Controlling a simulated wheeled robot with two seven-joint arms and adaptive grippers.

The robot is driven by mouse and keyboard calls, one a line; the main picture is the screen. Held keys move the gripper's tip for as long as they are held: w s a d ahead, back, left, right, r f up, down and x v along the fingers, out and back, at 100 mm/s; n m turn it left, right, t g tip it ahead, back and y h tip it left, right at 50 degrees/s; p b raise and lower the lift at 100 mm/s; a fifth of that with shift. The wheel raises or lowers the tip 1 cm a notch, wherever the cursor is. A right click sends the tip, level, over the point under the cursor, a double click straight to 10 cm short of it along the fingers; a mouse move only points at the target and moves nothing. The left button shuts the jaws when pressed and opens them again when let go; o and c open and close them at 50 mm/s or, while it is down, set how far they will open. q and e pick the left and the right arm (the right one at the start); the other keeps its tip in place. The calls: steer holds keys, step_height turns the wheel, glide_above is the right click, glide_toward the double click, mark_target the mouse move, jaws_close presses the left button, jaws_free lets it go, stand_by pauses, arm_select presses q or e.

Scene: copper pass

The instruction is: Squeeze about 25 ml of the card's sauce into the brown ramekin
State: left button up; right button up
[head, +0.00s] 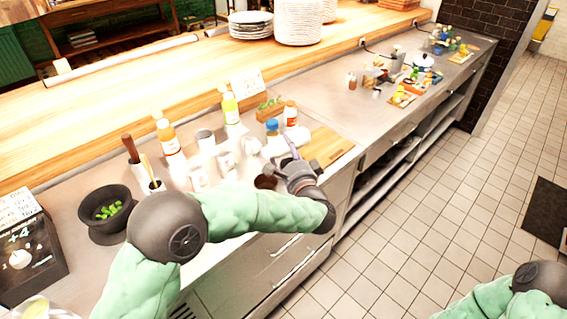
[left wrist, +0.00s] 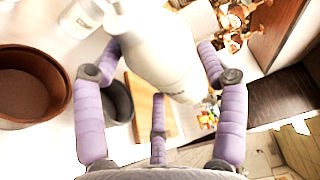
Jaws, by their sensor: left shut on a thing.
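My left gripper (head: 291,152) is shut on a white bottle (left wrist: 155,50), its purple fingers around the bottle's body in the left wrist view. In the head view the bottle is hard to make out among pale items. The brown ramekin (left wrist: 30,85) is at the left of the wrist view, apart from the bottle; in the head view it shows as a small dark brown shape (head: 265,182) beside the gripper. Its inside looks plain brown. A white card (head: 247,82) stands behind the bottles; its text is too small to read. My right gripper is out of view.
An orange-labelled bottle (head: 167,137), a yellow-green bottle (head: 230,108) and several white containers stand close by. A wooden board (head: 328,146) lies right of the gripper. A dark bowl with green pieces (head: 106,209) is at the left. A dark cup (left wrist: 118,102) is near the fingers.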

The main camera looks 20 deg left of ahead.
arm_select(q)
steer(key=n+b, duration=0.2)
steer(key=n+y+b, duration=0.1)
steer(key=b, duration=0.1)
steer(key=shift+w+d+f+n+t, duration=0.15)
steer(key=shift+w+n+t, duration=0.15)
steer(key=shift+t, duration=0.1)
steer(key=shift+s+r+n+y+p, duration=0.2)
steer(key=shift+n+y+p, duration=0.1)
steer(key=shift+n, duration=0.2)
steer(key=shift+s+r+n, duration=0.1)
steer(key=shift+s+n, duration=0.05)
steer(key=shift+n, duration=0.55)
steer(key=n+y, duration=0.2)
steer(key=n, duration=0.1)
steer(key=s+a+n+y, duration=0.1)
steer(key=n, duration=0.1)
steer(key=shift+r+g, duration=0.2)
steer(key=shift+g, duration=0.2)
steer(key=n+y, duration=0.1)
steer(key=n, duration=0.1)
steer(key=s+n+g, duration=0.1)
steer(key=n, duration=0.2)
steer(key=shift+a+r+g+y, duration=0.15)
steer(key=shift+g+y, duration=0.15)
steer(key=shift+y, duration=0.1)
steer(key=shift+o, duration=0.9)
steer(key=c, duration=0.6)
